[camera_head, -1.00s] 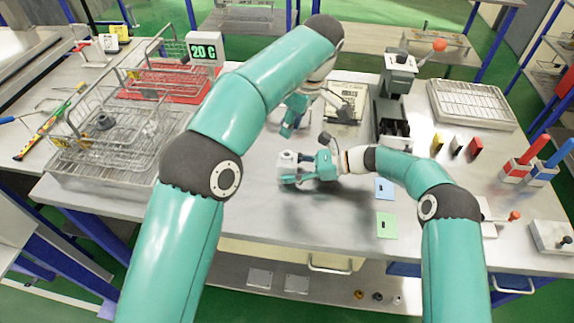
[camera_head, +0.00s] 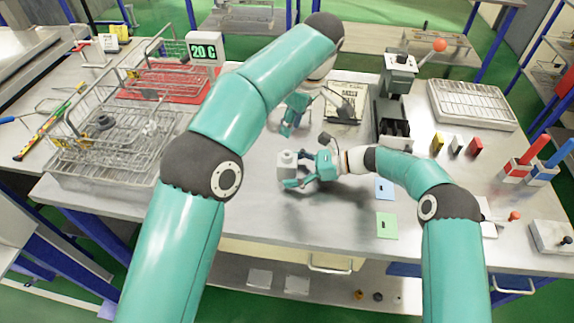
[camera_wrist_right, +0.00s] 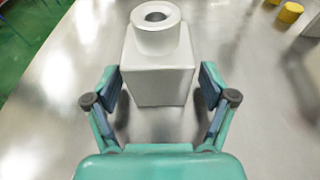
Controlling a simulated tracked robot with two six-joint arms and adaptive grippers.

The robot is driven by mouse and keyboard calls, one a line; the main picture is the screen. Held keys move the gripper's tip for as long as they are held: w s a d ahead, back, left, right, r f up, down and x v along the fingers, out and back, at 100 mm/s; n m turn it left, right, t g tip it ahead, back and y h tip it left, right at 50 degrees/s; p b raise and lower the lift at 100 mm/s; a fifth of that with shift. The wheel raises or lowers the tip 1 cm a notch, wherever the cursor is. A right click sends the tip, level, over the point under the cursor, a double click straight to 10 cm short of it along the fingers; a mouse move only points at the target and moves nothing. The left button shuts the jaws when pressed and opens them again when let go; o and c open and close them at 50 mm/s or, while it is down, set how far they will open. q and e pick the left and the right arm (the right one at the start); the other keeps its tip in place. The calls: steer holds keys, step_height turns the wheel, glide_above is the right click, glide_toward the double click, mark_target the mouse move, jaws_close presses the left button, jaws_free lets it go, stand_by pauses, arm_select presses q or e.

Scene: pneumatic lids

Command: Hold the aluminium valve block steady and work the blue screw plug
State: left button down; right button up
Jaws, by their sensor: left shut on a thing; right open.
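The valve block (camera_head: 286,170) stands upright on the metal bench, pale grey with a round collar on top. In the right wrist view the block (camera_wrist_right: 158,80) fills the upper middle, and its collar (camera_wrist_right: 155,35) has an open dark hole. My right gripper (camera_wrist_right: 160,90) is open, one finger at each side of the block's near part, with narrow gaps. It also shows in the head view (camera_head: 291,181). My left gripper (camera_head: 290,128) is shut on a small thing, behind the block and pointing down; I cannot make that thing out. No blue plug is clearly visible.
A wire basket (camera_head: 95,165) stands at left, and a display reading 20 C (camera_head: 203,51) behind. A blue card (camera_head: 384,188) and green card (camera_head: 387,226) lie right of the block. Yellow cylinders (camera_wrist_right: 290,13) show in the wrist view. Bench in front of the block is clear.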

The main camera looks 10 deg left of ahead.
steer(key=shift+d, duration=0.1)
steer(key=v, duration=1.1)
steer(key=shift+d+r, duration=0.1)
steer(key=shift+d, duration=0.3)
